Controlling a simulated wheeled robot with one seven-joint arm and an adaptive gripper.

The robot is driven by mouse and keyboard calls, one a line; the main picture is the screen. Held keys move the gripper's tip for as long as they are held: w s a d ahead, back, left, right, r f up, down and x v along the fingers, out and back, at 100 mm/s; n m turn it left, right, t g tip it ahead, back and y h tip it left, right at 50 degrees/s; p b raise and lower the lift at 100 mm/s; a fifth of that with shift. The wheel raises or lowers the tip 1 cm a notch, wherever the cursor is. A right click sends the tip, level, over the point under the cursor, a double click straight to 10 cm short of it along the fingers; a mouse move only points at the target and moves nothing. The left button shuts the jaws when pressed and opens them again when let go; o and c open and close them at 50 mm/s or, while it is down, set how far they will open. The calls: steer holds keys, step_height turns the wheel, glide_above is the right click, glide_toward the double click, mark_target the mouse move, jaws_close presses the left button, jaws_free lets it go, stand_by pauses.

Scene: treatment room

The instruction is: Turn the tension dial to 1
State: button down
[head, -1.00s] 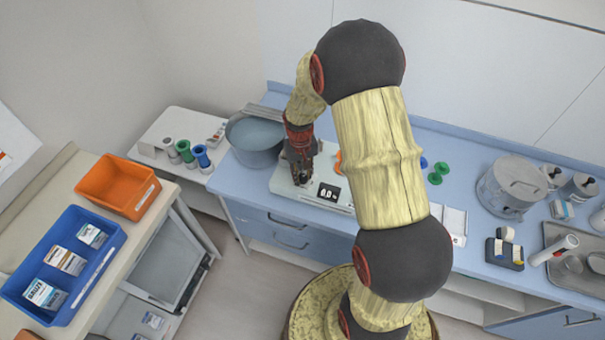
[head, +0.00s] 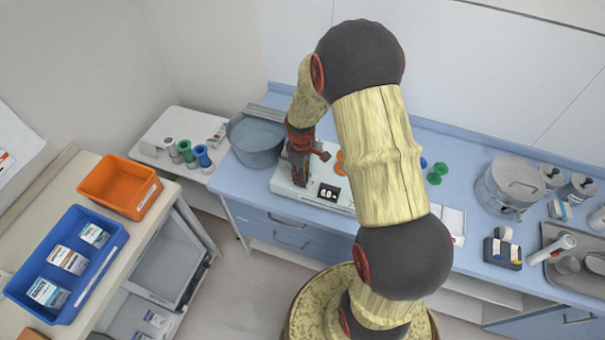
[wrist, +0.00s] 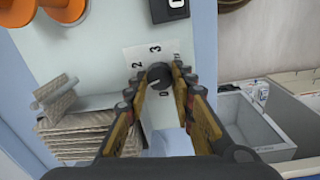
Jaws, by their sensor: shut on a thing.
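The tension dial (wrist: 159,75) is a dark round knob on a pale machine (wrist: 110,30), which also shows on the blue counter in the head view (head: 283,185). A printed scale beside the dial shows a 2 and a 3 in the wrist view; its other marks are partly hidden or too small to read. My gripper (wrist: 158,80) is shut on the dial, one finger on each side. In the head view my gripper (head: 299,180) stands over the machine's left end and hides the dial. A small black display (head: 329,193) sits right of it.
A grey basin (head: 256,140) stands left of the machine. Orange spools (wrist: 65,8) and a folded stack of cloth-like material (wrist: 75,125) are near the dial in the wrist view.

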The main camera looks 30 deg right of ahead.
steer(key=shift+n, duration=0.8)
steer(key=c, duration=1.6)
jaws_free()
steer(key=shift+c, duration=0.2)
steer(key=shift+o, duration=0.7)
steer(key=shift+r, duration=0.1)
step_height(320, 180, up, 12)
steer(key=shift+s+a, duration=0.15)
steer(key=shift+a, duration=0.05)
